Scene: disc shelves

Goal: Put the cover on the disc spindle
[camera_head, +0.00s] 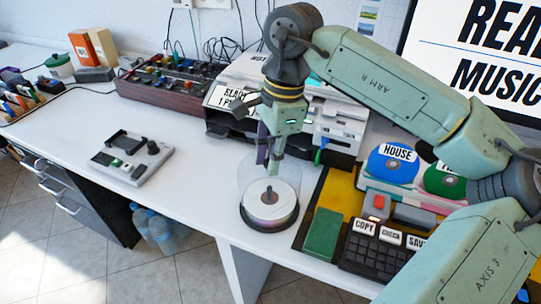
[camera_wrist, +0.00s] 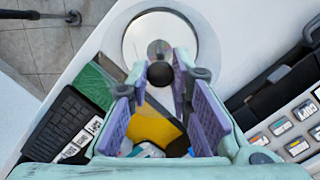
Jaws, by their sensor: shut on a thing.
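The disc spindle (camera_head: 270,216) stands near the desk's front edge, with a black round base and a stack of silver discs around its centre post. A clear cylindrical cover (camera_head: 246,172) shows faintly above and around the discs; I cannot tell whether its lower rim touches the base. My gripper (camera_head: 268,164) points down over the spindle. In the wrist view, the purple finger pads of my gripper (camera_wrist: 160,80) are shut on the cover's dark round knob (camera_wrist: 160,74). The discs (camera_wrist: 158,38) show beyond the knob.
A green box (camera_head: 322,233) and a black keypad (camera_head: 378,246) stand close to the right of the spindle. A printer (camera_head: 335,128) is behind. A grey device (camera_head: 131,159) lies to the left, with clear white desk between.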

